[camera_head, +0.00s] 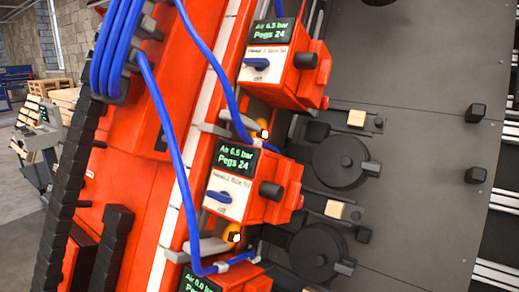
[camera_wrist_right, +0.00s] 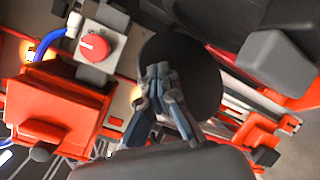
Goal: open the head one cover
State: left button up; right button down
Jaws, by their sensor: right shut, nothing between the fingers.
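Red head units stand in a slanted row in the head view: an upper one (camera_head: 314,72), a middle one (camera_head: 282,190) and a lower one, partly cut off. The small labels are too blurred for me to tell which is head one. Black round covers lie beside them, one beside the upper unit (camera_head: 338,162) and one lower down (camera_head: 312,252). In the right wrist view, my right gripper (camera_wrist_right: 158,72) is shut and empty in front of a dark round disc (camera_wrist_right: 204,82). I cannot tell whether they touch. My left gripper is in no view.
In the wrist view, a red button (camera_wrist_right: 94,48) on a grey box and a red unit (camera_wrist_right: 52,112) stand at left. In the head view, blue hoses (camera_head: 165,120) cross the red gantry. The grey panel (camera_head: 425,70) is mostly bare.

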jog(key=shift+s+a+r+p, duration=0.1)
jog(key=shift+a+r+p, duration=0.15)
jog(key=shift+a, duration=0.35)
jog(key=shift+s+a+r+p, duration=0.1)
jog(key=shift+a+r, duration=0.1)
jog(key=shift+a, duration=0.6)
jog(key=shift+w+a+r, duration=0.1)
jog(key=shift+a+r, duration=0.1)
jog(key=shift+a, duration=0.4)
jog(key=shift+w+a+r, duration=0.1)
jog(key=shift+a+r, duration=0.05)
jog(key=shift+a, duration=0.55)
jog(key=shift+w+a+r, duration=0.1)
jog(key=shift+w+a, duration=0.1)
jog(key=shift+a, duration=0.45)
jog(key=shift+w+a+r, duration=0.1)
jog(key=shift+w+a, duration=0.1)
jog(key=shift+a, duration=0.45)
